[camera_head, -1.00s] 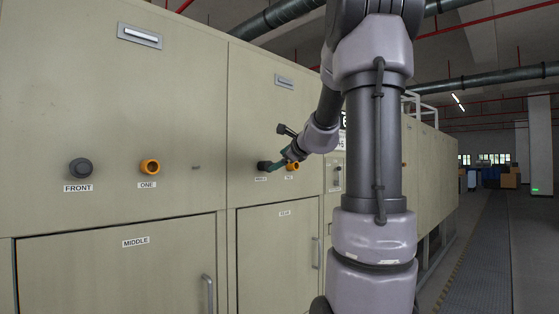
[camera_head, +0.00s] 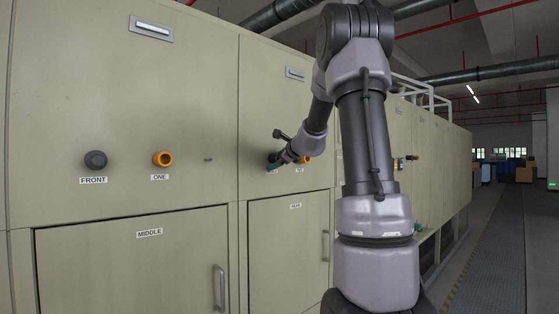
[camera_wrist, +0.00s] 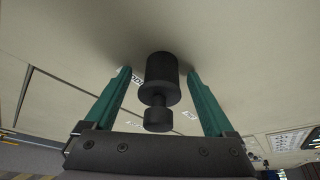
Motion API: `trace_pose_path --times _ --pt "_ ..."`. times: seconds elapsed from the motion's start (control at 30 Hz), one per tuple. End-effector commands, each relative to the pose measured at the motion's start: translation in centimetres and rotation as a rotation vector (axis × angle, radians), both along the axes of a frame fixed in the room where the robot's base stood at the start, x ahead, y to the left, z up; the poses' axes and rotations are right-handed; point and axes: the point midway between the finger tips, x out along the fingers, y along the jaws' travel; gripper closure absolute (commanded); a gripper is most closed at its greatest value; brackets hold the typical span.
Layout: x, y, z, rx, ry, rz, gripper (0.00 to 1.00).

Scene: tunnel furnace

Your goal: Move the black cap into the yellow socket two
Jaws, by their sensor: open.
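A black cap (camera_wrist: 162,78) with a narrower stepped end sticks out from the beige panel in the wrist view. My gripper (camera_wrist: 158,73) is open, with one teal finger on each side of the cap and a gap visible to both. In the head view my gripper (camera_head: 276,163) is at the panel and largely hides this cap. A yellow socket (camera_head: 304,160) sits just right of it, partly covered by my gripper; the label below is too small to read surely. Another yellow socket (camera_head: 162,158), labelled ONE, is farther left.
Another black cap (camera_head: 95,160), labelled FRONT, is on the left panel. Doors labelled MIDDLE (camera_head: 130,270) and a second door (camera_head: 285,250) lie below, with protruding handles (camera_head: 219,288). The aisle (camera_head: 490,250) on the right looks clear.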

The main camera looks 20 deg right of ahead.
Motion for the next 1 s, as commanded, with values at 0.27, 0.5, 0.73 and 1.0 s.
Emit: trace_pose_path --times 0.27,0.5,0.73,1.0 --pt "0.0 0.0 0.0 0.000 0.000 0.000 0.80" --pt "-0.3 -0.1 0.0 0.000 0.000 0.000 1.00" --pt "-1.6 -0.6 0.0 0.000 0.000 -0.001 1.00" --pt "-3.4 -1.2 0.0 0.000 0.001 -0.001 1.00"
